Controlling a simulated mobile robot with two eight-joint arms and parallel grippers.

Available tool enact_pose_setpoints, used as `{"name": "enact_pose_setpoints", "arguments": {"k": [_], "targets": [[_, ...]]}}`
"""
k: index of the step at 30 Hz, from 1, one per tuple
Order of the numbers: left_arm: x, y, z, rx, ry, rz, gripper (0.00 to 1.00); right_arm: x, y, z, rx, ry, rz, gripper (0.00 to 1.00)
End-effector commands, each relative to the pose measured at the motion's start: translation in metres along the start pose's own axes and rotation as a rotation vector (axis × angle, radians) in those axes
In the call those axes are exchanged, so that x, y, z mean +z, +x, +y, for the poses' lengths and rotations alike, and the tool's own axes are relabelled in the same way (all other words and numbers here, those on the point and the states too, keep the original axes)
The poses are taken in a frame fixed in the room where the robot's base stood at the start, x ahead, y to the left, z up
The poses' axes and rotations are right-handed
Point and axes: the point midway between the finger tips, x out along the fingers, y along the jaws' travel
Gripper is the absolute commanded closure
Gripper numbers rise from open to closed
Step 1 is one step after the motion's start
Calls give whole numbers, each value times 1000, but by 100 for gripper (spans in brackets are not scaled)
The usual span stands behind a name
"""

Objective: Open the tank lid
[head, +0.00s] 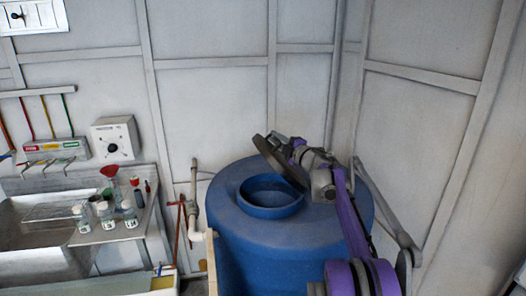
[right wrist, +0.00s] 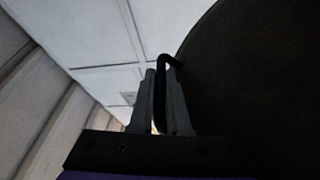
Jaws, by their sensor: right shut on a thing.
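The blue tank (head: 240,240) stands in the middle right of the head view. Its round top opening (head: 270,192) is uncovered and shows a blue inside. The dark round lid (head: 278,162) is tilted up steeply on the far right side of the opening. My right gripper (head: 297,146) is at the upper side of the lid. In the right wrist view, the gripper (right wrist: 161,85) is shut on the lid's black handle (right wrist: 168,62), and the lid's dark face (right wrist: 250,90) fills the right side. My left gripper is not in view.
A sink (head: 35,240) and a shelf with several small bottles (head: 105,215) stand at the left. A pipe with a red valve (head: 190,210) rises beside the tank's left side. Panelled walls (head: 210,100) stand close behind and to the right of the tank.

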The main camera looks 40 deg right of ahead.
Motion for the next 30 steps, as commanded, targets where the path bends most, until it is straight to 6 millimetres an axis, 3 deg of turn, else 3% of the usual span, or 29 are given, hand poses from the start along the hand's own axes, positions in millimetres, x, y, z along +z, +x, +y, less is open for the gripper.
{"name": "enact_pose_setpoints", "arguments": {"k": [3,12,21,30], "targets": [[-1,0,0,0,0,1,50,19,-8,19,45,104,-2,100],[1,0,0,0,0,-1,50,71,-29,52,153,363,-2,100],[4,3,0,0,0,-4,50,117,-48,66,240,576,-1,100],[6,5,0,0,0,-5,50,143,-59,70,289,695,0,100]]}}
